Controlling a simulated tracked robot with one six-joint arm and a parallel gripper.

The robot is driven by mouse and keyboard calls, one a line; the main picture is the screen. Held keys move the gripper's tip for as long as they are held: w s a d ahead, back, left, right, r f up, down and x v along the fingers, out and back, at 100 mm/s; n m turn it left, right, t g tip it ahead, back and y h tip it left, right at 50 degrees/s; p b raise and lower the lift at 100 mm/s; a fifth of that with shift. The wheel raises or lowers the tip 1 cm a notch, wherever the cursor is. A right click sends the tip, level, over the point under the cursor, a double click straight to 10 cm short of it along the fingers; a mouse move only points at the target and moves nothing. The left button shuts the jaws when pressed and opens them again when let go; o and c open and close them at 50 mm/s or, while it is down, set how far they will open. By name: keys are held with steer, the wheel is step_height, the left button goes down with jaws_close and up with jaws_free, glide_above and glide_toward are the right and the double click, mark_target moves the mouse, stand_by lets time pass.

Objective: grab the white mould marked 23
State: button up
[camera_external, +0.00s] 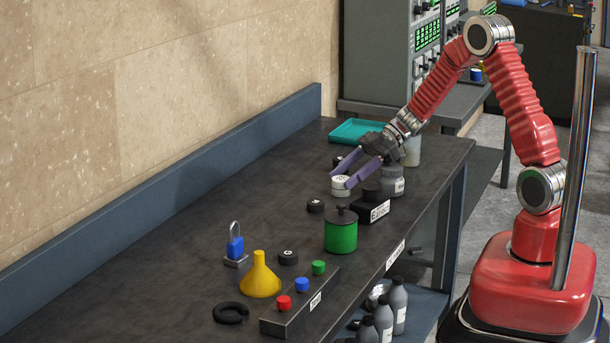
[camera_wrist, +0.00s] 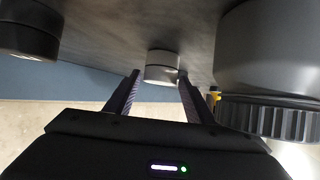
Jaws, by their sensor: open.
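The white mould (camera_external: 341,188) is a short white cylinder standing on the dark bench; a dark mark shows on its top but is too small to read. In the wrist view the white mould (camera_wrist: 162,67) appears beyond and between the fingertips. My gripper (camera_external: 341,180) has purple fingers that are open and reach down close to the mould. In the wrist view my gripper (camera_wrist: 158,76) has its fingers apart, with nothing held. I cannot tell whether either finger touches the mould.
A grey jar (camera_external: 392,182) and a black labelled box (camera_external: 375,209) stand close to the right. A black mould (camera_external: 315,206) lies in front, a green pot (camera_external: 341,236) nearer. A teal tray (camera_external: 354,131) is behind. The wrist view shows a large grey jar (camera_wrist: 270,55) and black cylinder (camera_wrist: 28,30).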

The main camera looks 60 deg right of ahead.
mark_target(347, 177)
steer(key=shift+c, duration=0.4)
steer(key=c, duration=0.9)
steer(key=shift+r, duration=0.1)
step_height(347, 177, up, 10)
stand_by(0.3)
stand_by(0.4)
